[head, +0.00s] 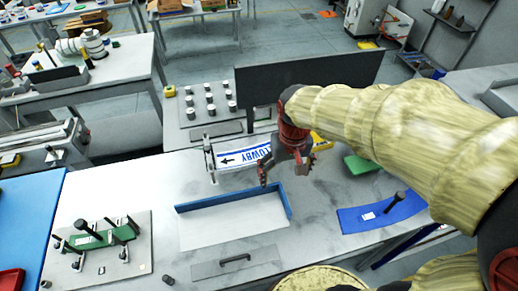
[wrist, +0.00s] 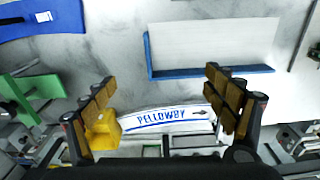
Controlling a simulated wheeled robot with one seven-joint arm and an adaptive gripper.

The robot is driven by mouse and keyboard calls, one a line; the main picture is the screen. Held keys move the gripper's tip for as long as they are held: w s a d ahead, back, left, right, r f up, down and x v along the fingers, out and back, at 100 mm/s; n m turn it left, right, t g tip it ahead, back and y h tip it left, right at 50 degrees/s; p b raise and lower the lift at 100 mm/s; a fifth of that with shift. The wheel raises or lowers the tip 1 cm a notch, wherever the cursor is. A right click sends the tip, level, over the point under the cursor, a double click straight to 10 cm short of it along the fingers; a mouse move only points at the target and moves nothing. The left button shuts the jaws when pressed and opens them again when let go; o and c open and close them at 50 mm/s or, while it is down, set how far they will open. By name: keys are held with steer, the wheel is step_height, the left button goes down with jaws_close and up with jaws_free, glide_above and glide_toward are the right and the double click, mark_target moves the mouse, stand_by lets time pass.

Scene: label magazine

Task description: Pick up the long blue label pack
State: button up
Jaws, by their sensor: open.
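A long, slightly curved white label pack with blue lettering and blue edging (head: 243,157) lies in a metal holder at the back of the table. In the wrist view the label pack (wrist: 165,119) reads "PELLOWBY", with an arrow at its right end. My gripper (head: 285,172) is open and empty, above the table by the label pack, and hides its right end in the head view.
A white tray with blue walls (head: 233,197) lies in front of the holder. A yellow block (wrist: 103,132) sits at one end of the pack. A green block (head: 361,165) and a curved blue plate with a black knob (head: 375,217) lie right. A dark panel (head: 300,82) stands behind.

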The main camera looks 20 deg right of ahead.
steer(key=shift+o, duration=0.8)
steer(key=w+f+m+g+p, duration=0.2)
steer(key=w+f+p, duration=0.2)
steer(key=w, duration=0.6)
steer(key=shift+w+f+m+p, duration=0.3)
steer(key=shift+f+m, duration=0.1)
steer(key=shift+f, duration=0.4)
steer(key=m+p, duration=0.4)
steer(key=m, duration=0.4)
glide_above(259, 152)
steer(key=s, duration=0.5)
steer(key=f, duration=1.4)
steer(key=shift+s+a, duration=0.15)
steer(key=shift+s, duration=0.05)
steer(key=w+m, duration=0.1)
steer(key=w+r+m, duration=0.1)
steer(key=w, duration=0.1)
steer(key=w+m+t, duration=0.1)
steer(key=w, duration=0.1)
steer(key=shift+r+m, duration=0.3)
steer(key=shift+r, duration=0.1)
steer(key=shift+m, duration=0.8)
steer(key=shift+f, duration=0.55)
steer(key=shift+d+f+p, duration=0.2)
steer(key=shift+f+p, duration=0.4)
steer(key=shift+f, duration=2.75)
steer(key=shift+c, duration=1)
